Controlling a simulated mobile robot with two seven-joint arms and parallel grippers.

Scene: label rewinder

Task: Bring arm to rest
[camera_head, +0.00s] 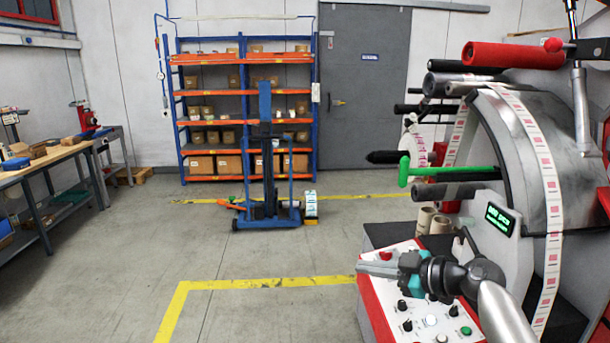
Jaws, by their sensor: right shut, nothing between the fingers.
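My right arm comes in from the lower right corner. Its gripper (376,262) points left and is shut with nothing in it. It is in front of the red-edged control panel (408,326) of the label rewinder (540,130) and covers part of the panel. I cannot tell whether it touches the panel. Several knobs and buttons show below the gripper, among them a green button (466,331). My left gripper is not in view.
A green lever (445,171) and rollers stick out left from the rewinder above my arm. Open floor with yellow lines lies to the left. A blue lift cart (267,180), a shelf rack (246,90) and a workbench (45,158) stand farther off.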

